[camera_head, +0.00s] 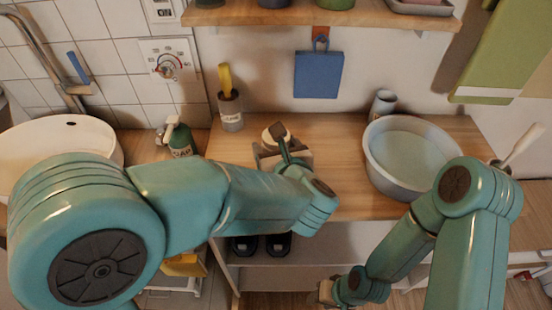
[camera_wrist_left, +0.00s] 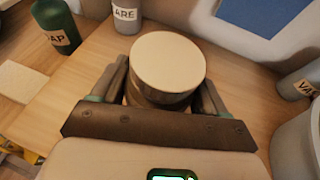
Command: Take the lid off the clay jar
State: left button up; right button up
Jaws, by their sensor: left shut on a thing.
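The clay jar's round pale lid (camera_wrist_left: 168,62) fills the middle of the left wrist view, with a darker brown side below its top. It also shows in the head view (camera_head: 272,134), partly behind my left gripper. My left gripper (camera_wrist_left: 160,95) has a finger on each side of it and is shut on it. The jar body is mostly hidden, and I cannot tell whether lid and jar touch. My right gripper (camera_head: 327,291) hangs low in front of the shelf unit, away from the jar, its fingers too small to read.
A large grey basin (camera_head: 372,165) stands on the counter to the right, with a small labelled jar (camera_head: 383,104) behind it. A green soap bottle (camera_head: 178,137) and a utensil holder (camera_head: 230,112) stand to the left. Bare wood (camera_head: 335,135) lies between lid and basin.

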pick_arm(q)
notch_tip(320, 180, up, 14)
jog(key=p, duration=0.2)
jog(key=shift+r, duration=0.2)
jog(key=shift+o, duration=1.2)
jog(key=c, duration=0.5)
jog(key=shift+c, duration=0.2)
